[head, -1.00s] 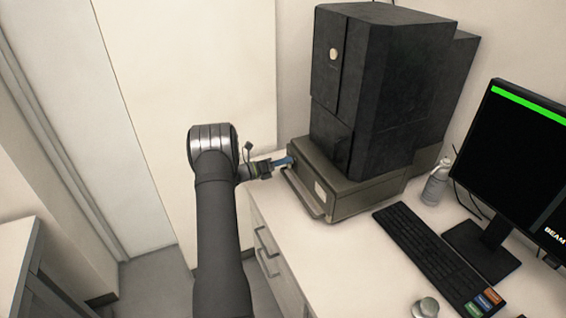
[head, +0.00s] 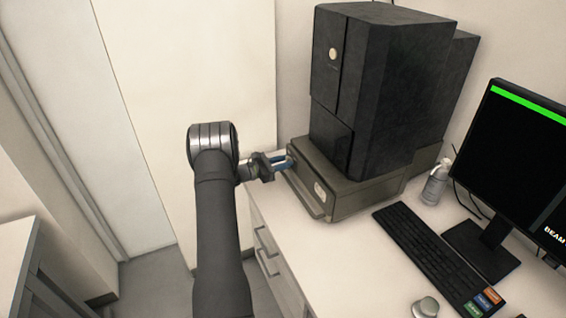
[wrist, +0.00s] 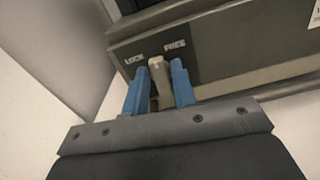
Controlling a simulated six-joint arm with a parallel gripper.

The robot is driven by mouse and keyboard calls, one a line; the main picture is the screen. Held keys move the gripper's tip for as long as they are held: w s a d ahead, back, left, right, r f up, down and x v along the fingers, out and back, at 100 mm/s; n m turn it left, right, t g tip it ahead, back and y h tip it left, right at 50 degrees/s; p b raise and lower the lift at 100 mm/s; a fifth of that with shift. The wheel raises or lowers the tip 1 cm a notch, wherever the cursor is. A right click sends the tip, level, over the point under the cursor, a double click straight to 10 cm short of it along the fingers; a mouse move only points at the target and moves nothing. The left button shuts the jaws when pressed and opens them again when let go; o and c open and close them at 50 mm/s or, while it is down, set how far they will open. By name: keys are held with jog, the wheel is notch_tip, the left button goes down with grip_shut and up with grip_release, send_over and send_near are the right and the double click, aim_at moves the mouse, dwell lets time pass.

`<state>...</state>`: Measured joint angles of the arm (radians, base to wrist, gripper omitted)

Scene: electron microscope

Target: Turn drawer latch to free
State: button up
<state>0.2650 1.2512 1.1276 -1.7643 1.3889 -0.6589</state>
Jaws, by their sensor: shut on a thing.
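The drawer latch (wrist: 157,72) is a small pale lever on the drawer front, below the printed words LOCK and FREE. In the wrist view its tip sits between the two words. My gripper (wrist: 160,85) is shut on the latch, with one blue finger on each side of it. In the head view my gripper (head: 284,163) is at the left end of the drawer unit (head: 345,195); the latch itself is hidden there by the fingers.
The black microscope body (head: 375,90) stands on the drawer unit. A drawer handle bar (head: 305,195) runs along the front, close to my gripper. A keyboard (head: 435,255), a bottle (head: 436,185) and a monitor (head: 525,170) are to the right. A wall is behind.

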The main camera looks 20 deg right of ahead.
jog(key=m, duration=0.4)
jog(key=shift+s+m, duration=0.1)
jog(key=shift+m, duration=0.2)
jog(key=shift+f+m, duration=0.1)
jog(key=shift+m, duration=1.5)
jog(key=o, duration=1)
jog(key=a, duration=1.7)
jog(key=shift+s+a, duration=0.1)
jog(key=shift+a, duration=0.15)
